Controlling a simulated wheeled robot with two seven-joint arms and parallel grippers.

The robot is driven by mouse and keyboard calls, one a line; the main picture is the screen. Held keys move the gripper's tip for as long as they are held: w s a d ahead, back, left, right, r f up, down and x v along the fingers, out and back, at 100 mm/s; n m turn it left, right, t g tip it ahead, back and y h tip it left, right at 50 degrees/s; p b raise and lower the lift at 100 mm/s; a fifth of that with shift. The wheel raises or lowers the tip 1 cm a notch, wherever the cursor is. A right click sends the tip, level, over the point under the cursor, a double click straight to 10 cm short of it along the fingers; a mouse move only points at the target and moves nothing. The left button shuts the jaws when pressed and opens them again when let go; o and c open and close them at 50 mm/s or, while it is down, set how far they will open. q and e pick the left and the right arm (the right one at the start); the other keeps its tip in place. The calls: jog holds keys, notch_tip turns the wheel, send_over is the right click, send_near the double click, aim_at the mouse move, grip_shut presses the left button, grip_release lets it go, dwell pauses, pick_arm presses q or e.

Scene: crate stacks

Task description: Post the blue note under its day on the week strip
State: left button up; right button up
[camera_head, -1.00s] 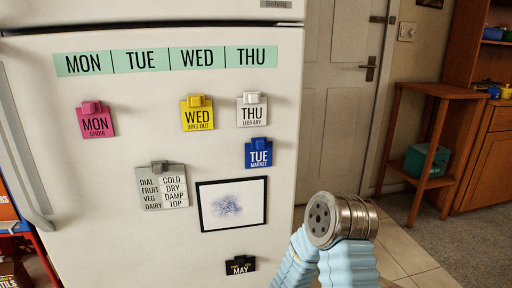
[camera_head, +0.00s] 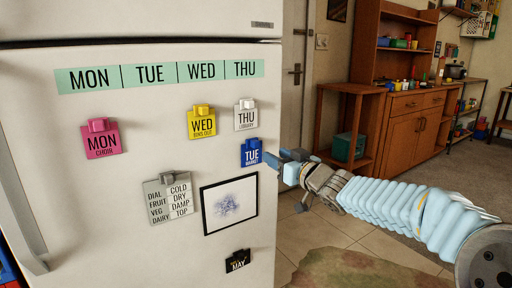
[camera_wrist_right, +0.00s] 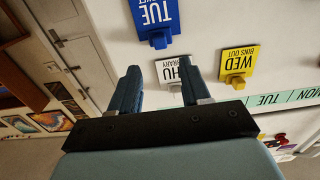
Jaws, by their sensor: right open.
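The blue note (camera_head: 251,154) reads TUE MARKET and hangs on the fridge door by a blue clip, near the door's right edge. It also shows upside down at the top of the right wrist view (camera_wrist_right: 153,14). The green week strip (camera_head: 161,75) runs along the upper door with MON, TUE, WED and THU. The space under TUE is bare. My right gripper (camera_head: 278,157) is just right of the blue note. In the right wrist view its two fingers (camera_wrist_right: 160,88) are apart with nothing between them. My left gripper is not in view.
A pink MON note (camera_head: 103,142), a yellow WED note (camera_head: 202,126) and a white THU note (camera_head: 246,118) hang below the strip. A grey list (camera_head: 169,200), a framed drawing (camera_head: 230,204) and a black MAY note (camera_head: 238,263) are lower. Wooden furniture stands at right.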

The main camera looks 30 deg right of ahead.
aim_at(257, 145)
jog(key=w, duration=0.9)
jog(key=shift+a+p, duration=0.3)
jog(key=shift+a, duration=0.1)
jog(key=c, duration=0.8)
jog(key=shift+s+d, duration=0.15)
jog(key=shift+s, duration=1.1)
jog(key=shift+s+d, duration=0.1)
jog(key=shift+s, duration=1.1)
